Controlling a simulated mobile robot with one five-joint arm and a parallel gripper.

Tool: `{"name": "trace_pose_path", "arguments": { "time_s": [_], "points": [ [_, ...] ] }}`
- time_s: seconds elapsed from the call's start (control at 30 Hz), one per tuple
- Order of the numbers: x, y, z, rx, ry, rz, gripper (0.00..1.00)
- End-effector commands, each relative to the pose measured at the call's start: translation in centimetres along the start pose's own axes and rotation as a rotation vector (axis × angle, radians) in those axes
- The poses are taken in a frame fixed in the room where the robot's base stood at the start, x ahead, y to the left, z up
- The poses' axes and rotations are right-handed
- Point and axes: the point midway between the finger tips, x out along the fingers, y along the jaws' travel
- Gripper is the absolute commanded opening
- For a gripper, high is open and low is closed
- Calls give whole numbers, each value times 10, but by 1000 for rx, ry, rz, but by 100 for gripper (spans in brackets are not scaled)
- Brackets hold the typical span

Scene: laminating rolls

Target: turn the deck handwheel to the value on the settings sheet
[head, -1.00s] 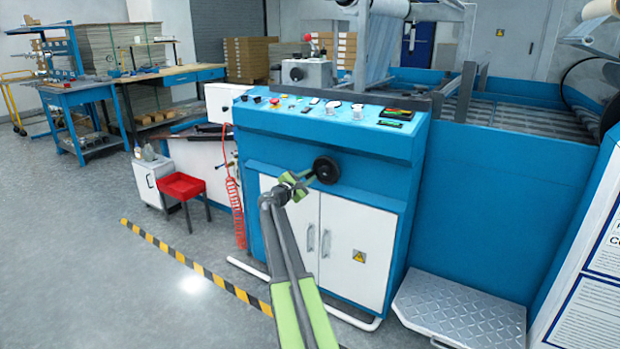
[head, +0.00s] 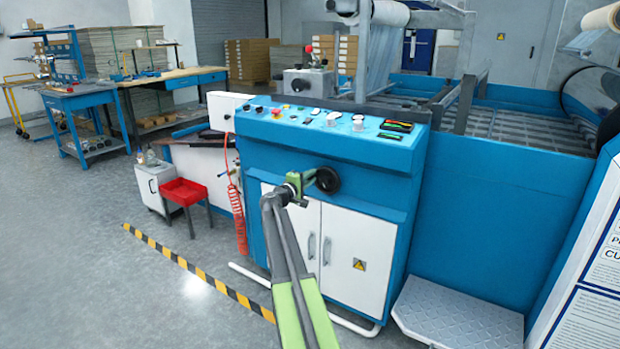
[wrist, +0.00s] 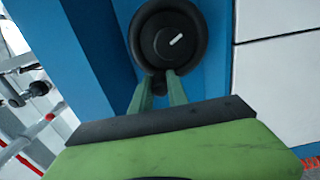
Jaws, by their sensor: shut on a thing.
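The black deck handwheel (head: 327,179) is on the front of the blue machine, above the white cabinet doors. In the wrist view the handwheel (wrist: 168,42) is a round black disc with a white pointer mark slanting to the upper right. My gripper (head: 307,180) reaches it from the left in the head view. In the wrist view its two green fingers (wrist: 160,88) are shut on the near rim of the handwheel. The fingertips partly hide that rim. I cannot make out a scale or the settings sheet's value.
The control panel (head: 330,122) with buttons and small displays is above the handwheel. A diamond-plate step (head: 458,312) stands at the lower right. A printed board (head: 590,280) stands at the right edge.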

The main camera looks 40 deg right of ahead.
Motion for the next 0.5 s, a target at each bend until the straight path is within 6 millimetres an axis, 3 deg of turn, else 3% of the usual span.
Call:
{"name": "trace_pose_path", "arguments": {
  "time_s": [0.5],
  "points": [
    [-2,4,3,102,-1,-2,0]
  ]
}}
